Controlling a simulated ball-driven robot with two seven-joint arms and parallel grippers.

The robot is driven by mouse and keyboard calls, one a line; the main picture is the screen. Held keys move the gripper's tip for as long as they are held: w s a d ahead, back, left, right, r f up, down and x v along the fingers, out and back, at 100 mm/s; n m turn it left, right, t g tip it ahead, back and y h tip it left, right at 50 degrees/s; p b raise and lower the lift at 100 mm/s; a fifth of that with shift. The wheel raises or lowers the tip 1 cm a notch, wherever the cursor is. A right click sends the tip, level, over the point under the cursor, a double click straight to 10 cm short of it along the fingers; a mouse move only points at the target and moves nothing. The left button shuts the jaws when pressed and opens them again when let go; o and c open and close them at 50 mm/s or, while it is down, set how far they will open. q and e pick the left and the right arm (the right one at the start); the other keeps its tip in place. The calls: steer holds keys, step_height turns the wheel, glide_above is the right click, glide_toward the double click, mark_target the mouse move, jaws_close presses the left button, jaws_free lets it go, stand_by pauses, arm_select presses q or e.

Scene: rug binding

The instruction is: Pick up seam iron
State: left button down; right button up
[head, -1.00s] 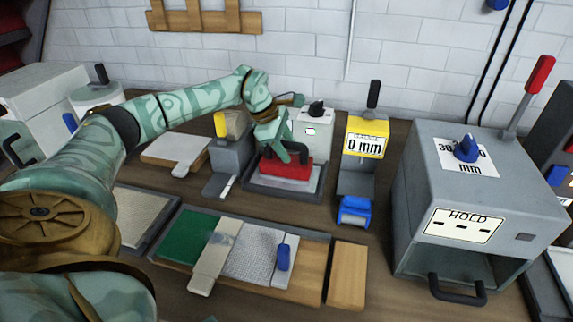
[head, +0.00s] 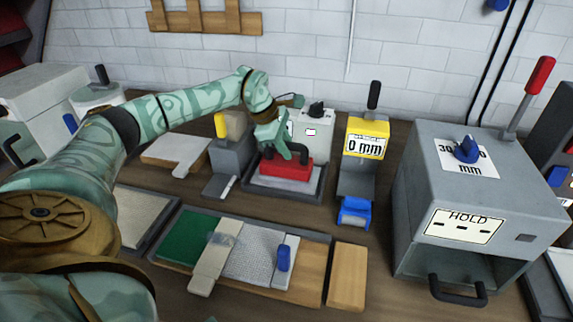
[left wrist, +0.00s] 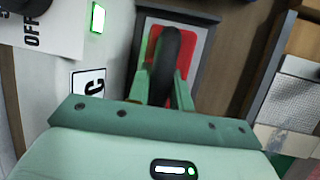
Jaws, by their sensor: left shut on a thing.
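The seam iron (head: 287,168) is a red block with a black handle, sitting in a dark-rimmed grey tray (head: 262,187) in the head view. My left gripper (head: 284,153) is over it, its fingers on either side of the black handle and shut on it. In the left wrist view the red body of the seam iron (left wrist: 184,62) shows below the handle, between the green fingers (left wrist: 165,85). I cannot tell whether the iron touches the tray. My right gripper is not in view.
A white box with a black knob (head: 310,122) stands close behind the iron. A yellow-topped device reading 0 mm (head: 366,138) is to its right, and a grey device (head: 232,158) to its left. In front lies a long tray with green and grey pieces (head: 318,270). A large grey HOLD machine (head: 425,165) is at right.

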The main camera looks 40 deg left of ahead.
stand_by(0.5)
arm_select(q)
steer(key=shift+w+r, duration=0.1)
steer(key=shift+r, duration=0.1)
steer(key=shift+r, duration=0.3)
step_height(320, 180, up, 3)
steer(key=shift+d+f+p, duration=0.1)
steer(key=shift+p, duration=0.5)
steer(key=s+d+r+p, duration=0.2)
steer(key=s+d+r, duration=0.7)
steer(key=shift+s+d+r, duration=0.2)
steer(key=shift+s+d, duration=0.2)
